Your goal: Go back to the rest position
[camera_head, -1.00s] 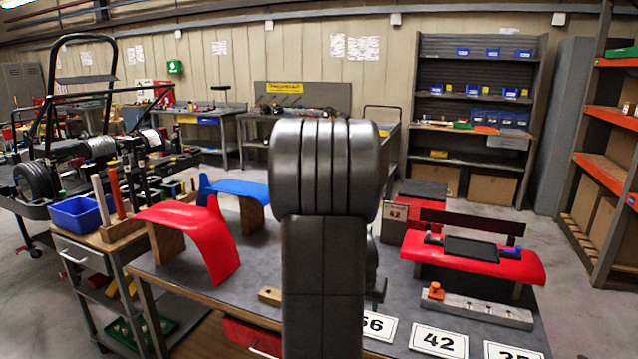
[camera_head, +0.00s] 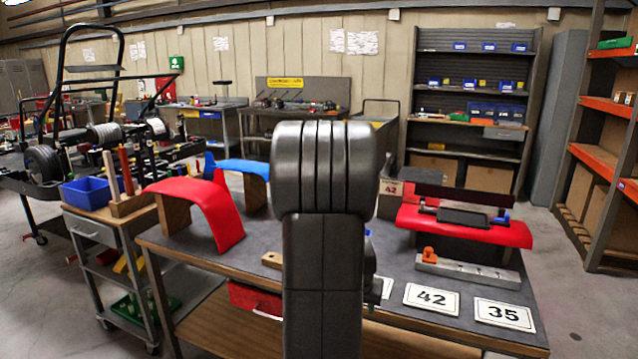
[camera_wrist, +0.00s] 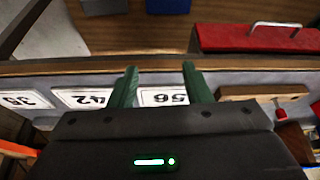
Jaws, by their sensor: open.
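In the wrist view, my gripper (camera_wrist: 160,66) shows two green fingers spread apart, with nothing between them. Below and around the fingers are the bench edge and number cards, seen upside down: 56 (camera_wrist: 164,97), 42 and 35. In the head view, my own dark grey arm stands upright in the middle, and my gripper is not visible there. The arm hides part of the grey workbench (camera_head: 390,262) and most of one card. The cards 42 (camera_head: 431,298) and 35 (camera_head: 503,313) lie on the bench at front right.
A red curved panel (camera_head: 206,212) and a blue one (camera_head: 240,168) stand on the bench's left. A red wing part (camera_head: 465,228) stands right. A cart with a blue bin (camera_head: 87,192) is left of the bench. Floor (camera_head: 585,300) is clear at right.

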